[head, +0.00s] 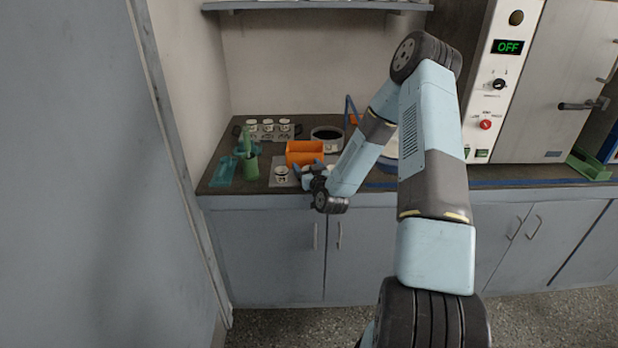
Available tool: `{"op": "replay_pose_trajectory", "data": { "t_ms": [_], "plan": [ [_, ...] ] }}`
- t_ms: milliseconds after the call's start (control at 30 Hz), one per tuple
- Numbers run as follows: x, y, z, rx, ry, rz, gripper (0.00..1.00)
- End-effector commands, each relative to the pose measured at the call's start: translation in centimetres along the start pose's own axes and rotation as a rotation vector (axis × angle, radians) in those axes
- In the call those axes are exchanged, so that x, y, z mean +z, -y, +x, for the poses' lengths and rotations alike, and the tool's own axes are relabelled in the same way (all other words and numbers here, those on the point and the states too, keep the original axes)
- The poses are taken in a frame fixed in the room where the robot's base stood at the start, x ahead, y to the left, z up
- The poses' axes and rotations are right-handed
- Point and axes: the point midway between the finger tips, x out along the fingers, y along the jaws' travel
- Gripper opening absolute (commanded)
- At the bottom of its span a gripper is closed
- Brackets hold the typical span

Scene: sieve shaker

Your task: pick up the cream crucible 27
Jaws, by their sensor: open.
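A small cream crucible (281,173) with a dark marking stands upright on a light grey mat (274,184) near the counter's front left. Its number is too small to read for sure. My gripper (304,172) is just right of it, low over the counter, with its jaws open and pointing left. A gap seems to show between the jaws and the crucible. My wrist hides part of the counter to the right. Several similar pale crucibles (268,124) stand in a rack at the back left; their numbers are also unclear.
An orange bin (304,152) stands close behind my gripper. A dark-topped round vessel (327,136) is behind it. A green cup (251,168) with tools and a teal tray (224,171) are to the left. The oven (545,80) stands at the right.

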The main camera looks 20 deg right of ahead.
Motion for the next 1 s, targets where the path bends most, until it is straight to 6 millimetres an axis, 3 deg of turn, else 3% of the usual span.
{"op": "replay_pose_trajectory", "data": {
  "t_ms": [100,700,1000],
  "plan": [
    [0.01,0.01,-0.02,0.000,0.000,0.000,0.76],
    [0.01,0.01,-0.04,0.000,0.000,0.000,0.18],
    [-0.19,0.02,-0.03,0.000,0.000,0.000,0.17]
  ]
}}
